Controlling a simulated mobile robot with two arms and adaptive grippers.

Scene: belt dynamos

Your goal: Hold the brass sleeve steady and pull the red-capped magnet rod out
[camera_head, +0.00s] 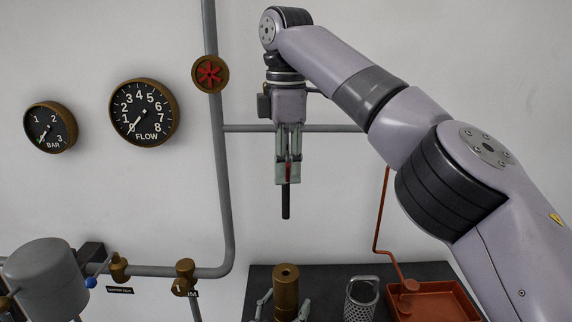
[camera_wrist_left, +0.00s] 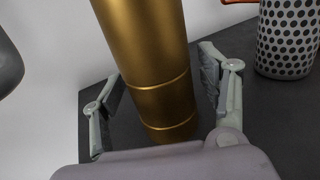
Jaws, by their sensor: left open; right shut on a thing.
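The brass sleeve (camera_head: 286,290) stands upright on the dark bench top (camera_head: 262,280), its open top facing up. It also fills the middle of the left wrist view (camera_wrist_left: 150,60). My left gripper (camera_head: 282,306) is open, with one finger on each side of the sleeve; in the left wrist view its fingers (camera_wrist_left: 163,100) stand apart from the brass. The magnet rod (camera_head: 286,202) hangs upright in the air, well above the sleeve and clear of it. My right gripper (camera_head: 288,174) is shut on the rod's red cap, which shows only partly between the fingers.
A perforated metal cup (camera_head: 361,299) stands right of the sleeve; it also shows in the left wrist view (camera_wrist_left: 287,38). An orange-red tray (camera_head: 436,302) lies further right. Grey wall pipes (camera_head: 222,180), a red valve wheel (camera_head: 210,74) and a tank (camera_head: 44,277) are on the left.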

